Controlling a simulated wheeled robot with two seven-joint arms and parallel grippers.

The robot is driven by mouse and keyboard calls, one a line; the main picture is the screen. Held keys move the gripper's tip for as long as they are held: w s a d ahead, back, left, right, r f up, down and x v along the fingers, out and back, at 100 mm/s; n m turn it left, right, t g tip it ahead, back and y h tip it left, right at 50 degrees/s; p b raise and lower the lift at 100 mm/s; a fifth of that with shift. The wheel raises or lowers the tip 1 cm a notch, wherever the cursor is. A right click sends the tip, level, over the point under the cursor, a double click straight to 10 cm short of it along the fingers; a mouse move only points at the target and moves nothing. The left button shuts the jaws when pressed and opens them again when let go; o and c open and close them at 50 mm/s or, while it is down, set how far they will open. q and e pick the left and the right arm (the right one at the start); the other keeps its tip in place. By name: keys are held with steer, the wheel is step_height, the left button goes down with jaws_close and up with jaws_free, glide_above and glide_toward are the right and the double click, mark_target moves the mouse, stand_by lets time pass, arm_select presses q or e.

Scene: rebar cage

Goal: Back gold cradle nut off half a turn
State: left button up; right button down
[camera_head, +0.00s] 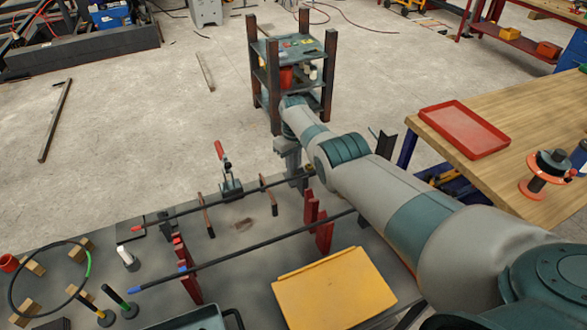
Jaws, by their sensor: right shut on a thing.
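My right arm comes in from the right, and its gripper (299,182) points down over the grey bench (232,258), at the right end of the far dark rod (240,192). The gripper is shut on a small piece there. A small gold spot, seemingly the gold cradle nut (309,168), shows beside the fingers; the wrist hides much of it and its thread cannot be made out. The rod lies across thin brown uprights. A nearer dark rod with a blue tip (240,252) rests in red supports (324,236). My left gripper is not in view.
A clamp with a red handle (226,170) stands just left of the gripper. A yellow plate (333,290) lies at the bench front. A black hoop (14,283) on wooden blocks is at left. A wooden table (532,95) with a red tray (464,129) stands right.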

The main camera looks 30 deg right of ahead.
steer(key=n, duration=0.4)
steer(key=shift+n, duration=0.3)
steer(key=n, duration=0.4)
stand_by(0.3)
steer(key=c, duration=1.7)
jaws_free()
steer(key=shift+r, duration=0.15)
